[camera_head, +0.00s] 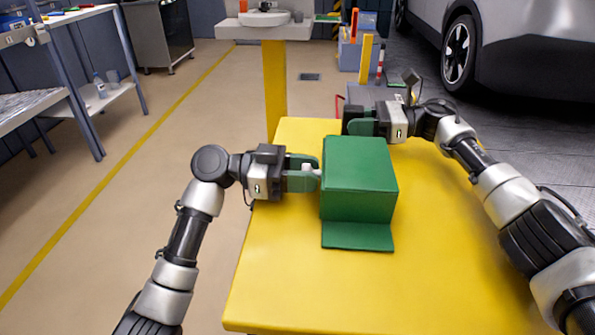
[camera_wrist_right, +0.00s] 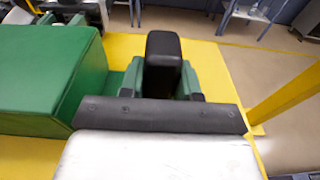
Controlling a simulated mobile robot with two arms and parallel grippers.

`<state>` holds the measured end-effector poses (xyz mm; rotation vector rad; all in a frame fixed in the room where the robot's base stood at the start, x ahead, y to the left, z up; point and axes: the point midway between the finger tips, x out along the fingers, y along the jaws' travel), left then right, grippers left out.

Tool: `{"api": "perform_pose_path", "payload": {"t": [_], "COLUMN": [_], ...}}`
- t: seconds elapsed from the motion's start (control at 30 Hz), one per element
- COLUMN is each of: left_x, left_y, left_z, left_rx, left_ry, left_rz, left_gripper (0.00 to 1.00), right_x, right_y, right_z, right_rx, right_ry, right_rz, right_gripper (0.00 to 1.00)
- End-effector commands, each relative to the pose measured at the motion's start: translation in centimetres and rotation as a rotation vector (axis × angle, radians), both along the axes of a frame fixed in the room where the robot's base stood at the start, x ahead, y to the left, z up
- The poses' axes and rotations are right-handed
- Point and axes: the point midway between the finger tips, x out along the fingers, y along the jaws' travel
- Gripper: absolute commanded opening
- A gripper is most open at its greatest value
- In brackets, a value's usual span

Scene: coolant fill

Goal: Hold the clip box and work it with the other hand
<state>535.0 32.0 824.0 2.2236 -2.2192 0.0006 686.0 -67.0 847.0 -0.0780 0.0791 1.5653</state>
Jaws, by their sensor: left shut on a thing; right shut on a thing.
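The green clip box (camera_head: 360,165) stands on the yellow table, with a flat green flange (camera_head: 357,237) along its near side. My left gripper (camera_head: 313,172) is at the box's left side, its green fingers shut on a small pale knob at that side. My right gripper (camera_head: 350,122) is at the box's far side, partly hidden behind it.
The yellow table top (camera_head: 450,230) is clear to the right of and in front of the box. A yellow post (camera_head: 275,90) and a sink (camera_head: 264,18) stand beyond the table. A grey car (camera_head: 530,45) is at the back right, a shelf bench (camera_head: 75,60) at the left.

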Motion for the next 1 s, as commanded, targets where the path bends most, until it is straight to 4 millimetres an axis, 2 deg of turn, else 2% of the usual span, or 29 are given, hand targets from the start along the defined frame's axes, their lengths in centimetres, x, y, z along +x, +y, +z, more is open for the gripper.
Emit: {"api": "perform_pose_path", "payload": {"t": [0.07, 0.1, 0.23, 0.5, 0.63, 1.0], "left_x": [0.0, 0.0, 0.0, 0.0, 0.0, 0.0], "left_y": [-0.2, -0.2, -0.2, 0.0, 1.1, 8.7], "left_z": [0.0, 0.0, 0.0, 0.0, -0.1, -0.1], "left_rx": [0.0, 0.0, 0.0, 0.0, 0.002, 0.002], "left_ry": [0.001, 0.001, 0.001, 0.001, 0.001, 0.002], "left_rz": [-0.003, -0.003, -0.002, -0.001, 0.001, 0.001], "left_gripper": [0.0, 0.43, 0.63, 0.64, 0.64, 0.64], "right_x": [-0.2, -0.2, -0.2, -0.1, -0.1, -0.1], "right_y": [0.4, 0.4, 0.4, 0.3, 0.3, 0.2], "right_z": [-0.1, -0.1, -0.1, -0.1, -0.1, -0.1], "right_rx": [-0.001, -0.001, -0.001, -0.001, -0.001, -0.001], "right_ry": [0.0, -0.001, -0.001, 0.0, 0.0, -0.001], "right_rz": [0.009, 0.009, 0.009, 0.007, 0.006, 0.004], "right_gripper": [0.13, 0.13, 0.13, 0.13, 0.13, 0.13]}}
